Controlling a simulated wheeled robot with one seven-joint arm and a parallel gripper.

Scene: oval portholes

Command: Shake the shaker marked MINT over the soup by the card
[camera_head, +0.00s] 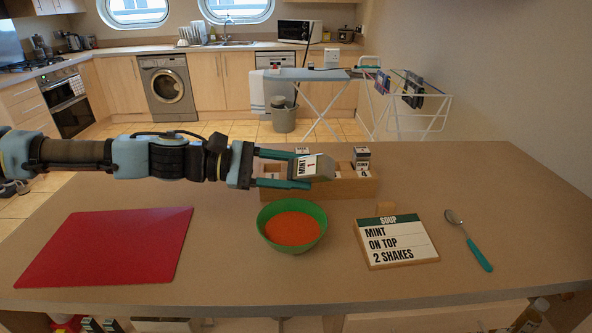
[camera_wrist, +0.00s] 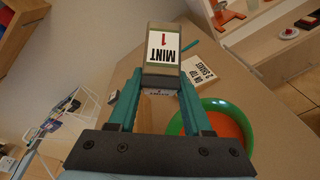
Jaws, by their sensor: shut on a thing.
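My gripper (camera_head: 285,169) is shut on the shaker marked MINT 1 (camera_head: 306,167). It holds the shaker tilted, in front of and above the wooden rack (camera_head: 345,187), up and slightly behind the soup bowl. The shaker also shows between the fingers in the wrist view (camera_wrist: 163,50). The green bowl (camera_head: 267,219) holds orange soup (camera_head: 293,229) and stands on the counter. The card (camera_head: 397,242) stands right of the bowl and reads SOUP, MINT ON TOP, 2 SHAKES. Whether anything falls from the shaker cannot be seen.
Other shakers (camera_head: 361,156) stand in the rack, partly hidden by my gripper. A red board (camera_head: 108,246) lies at the left, and a spoon (camera_head: 468,240) with a teal handle lies right of the card. The counter (camera_head: 225,270) in front of the bowl is clear.

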